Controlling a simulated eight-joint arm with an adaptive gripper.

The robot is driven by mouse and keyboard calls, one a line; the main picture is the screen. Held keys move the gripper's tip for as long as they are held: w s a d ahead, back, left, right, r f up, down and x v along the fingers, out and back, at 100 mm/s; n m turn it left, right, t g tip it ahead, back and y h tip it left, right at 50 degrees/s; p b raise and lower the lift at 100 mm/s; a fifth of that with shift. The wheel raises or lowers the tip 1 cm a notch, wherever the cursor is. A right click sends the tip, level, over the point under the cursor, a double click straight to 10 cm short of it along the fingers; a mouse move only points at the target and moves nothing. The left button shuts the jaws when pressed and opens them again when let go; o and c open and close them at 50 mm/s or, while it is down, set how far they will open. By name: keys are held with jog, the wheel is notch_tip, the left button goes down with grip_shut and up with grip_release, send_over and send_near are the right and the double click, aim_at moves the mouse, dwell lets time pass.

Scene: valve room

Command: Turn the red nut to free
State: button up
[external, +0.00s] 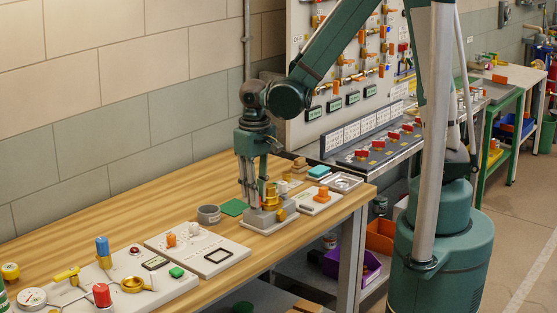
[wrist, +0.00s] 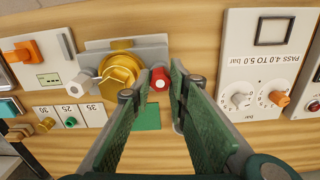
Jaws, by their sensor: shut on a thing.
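The red nut (wrist: 160,79) shows in the wrist view on the right side of a brass round fitting (wrist: 118,72). A white nut (wrist: 76,88) sits on the fitting's left side. The fitting stands on a pale grey base, and it also shows in the external view (external: 271,196). My gripper (wrist: 157,85) has its green fingertips on either side of the red nut and is shut on it. In the external view my gripper (external: 247,204) points down at the left side of the fitting. The red nut is hidden there.
A panel marked "PASS 4.0 TO 5.0 bar" (wrist: 265,70) lies to the right in the wrist view. In the external view a grey ring-like cup (external: 209,214) and a green mat (external: 233,207) lie close by. Bare wood (external: 110,225) lies along the wall.

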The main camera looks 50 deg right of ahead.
jog(key=n+b, duration=0.1)
jog(key=n, duration=0.3)
jog(key=shift+n+b, duration=0.3)
jog(key=shift+b, duration=0.05)
jog(key=n+b, duration=0.1)
jog(key=n, duration=0.2)
jog(key=shift+n, duration=0.4)
jog(key=o, duration=0.9)
jog(key=shift+r, duration=0.1)
jog(key=shift+r, duration=5.9)
